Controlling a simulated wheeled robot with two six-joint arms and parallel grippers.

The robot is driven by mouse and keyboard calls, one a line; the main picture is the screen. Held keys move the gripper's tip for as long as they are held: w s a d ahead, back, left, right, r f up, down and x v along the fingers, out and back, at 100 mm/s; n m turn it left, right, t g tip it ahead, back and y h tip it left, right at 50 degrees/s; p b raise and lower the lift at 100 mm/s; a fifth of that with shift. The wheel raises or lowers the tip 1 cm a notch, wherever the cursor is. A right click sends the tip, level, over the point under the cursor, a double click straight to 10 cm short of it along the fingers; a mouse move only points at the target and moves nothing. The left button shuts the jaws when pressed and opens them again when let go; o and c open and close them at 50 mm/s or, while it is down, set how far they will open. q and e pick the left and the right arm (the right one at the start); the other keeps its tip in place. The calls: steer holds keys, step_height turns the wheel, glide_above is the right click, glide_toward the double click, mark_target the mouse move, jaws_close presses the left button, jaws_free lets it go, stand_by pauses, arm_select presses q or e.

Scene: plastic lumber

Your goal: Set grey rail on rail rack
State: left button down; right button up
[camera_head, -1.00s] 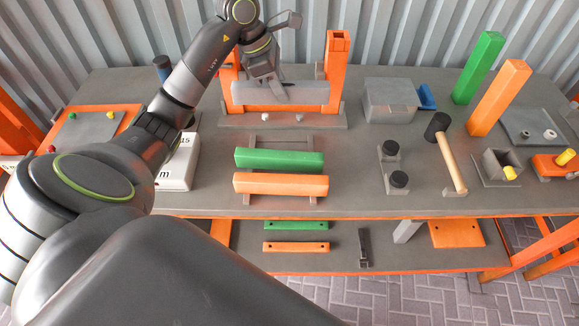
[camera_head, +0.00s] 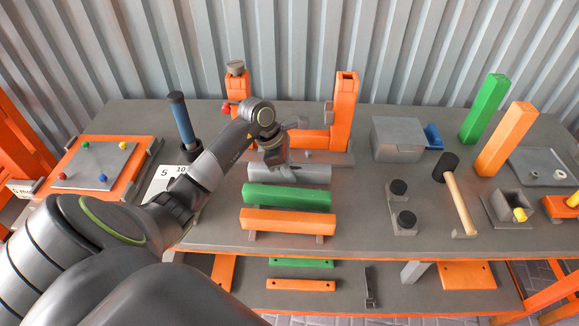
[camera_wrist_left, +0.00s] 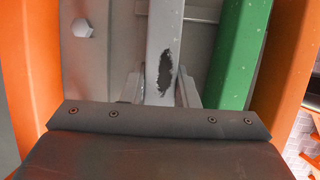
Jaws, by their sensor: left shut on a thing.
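The grey rail (camera_head: 290,173) lies level, just behind the green rail (camera_head: 288,197), with the orange rail (camera_head: 288,221) in front of that. The green and orange rails lie across the rail rack (camera_head: 320,239), whose feet show at the front. My left gripper (camera_head: 276,161) is shut on the grey rail near its middle, from above. In the left wrist view, the fingers (camera_wrist_left: 160,88) sit on both sides of the grey rail (camera_wrist_left: 165,35), which has a dark worn patch. I cannot tell whether it touches the rack. My right gripper is not in view.
An orange upright frame (camera_head: 345,115) stands behind the grey rail. A grey box (camera_head: 398,141) and a hammer (camera_head: 460,200) are to the right. A blue-handled tool (camera_head: 183,120) stands at left. Bare bench (camera_head: 360,215) lies right of the rails.

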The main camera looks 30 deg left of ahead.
arm_select(q)
steer(key=shift+f, duration=0.15)
steer(key=shift+f, duration=0.1)
steer(key=c, duration=1.1)
jaws_free()
steer(key=shift+a+r, duration=0.15)
steer(key=shift+r, duration=0.3)
steer(key=b+v, duration=0.3)
steer(key=v, duration=0.7)
steer(key=shift+s, duration=0.15)
steer(key=shift+s+a+r, duration=0.1)
steer(key=shift+a+r, duration=0.1)
steer(key=shift+r, duration=0.4)
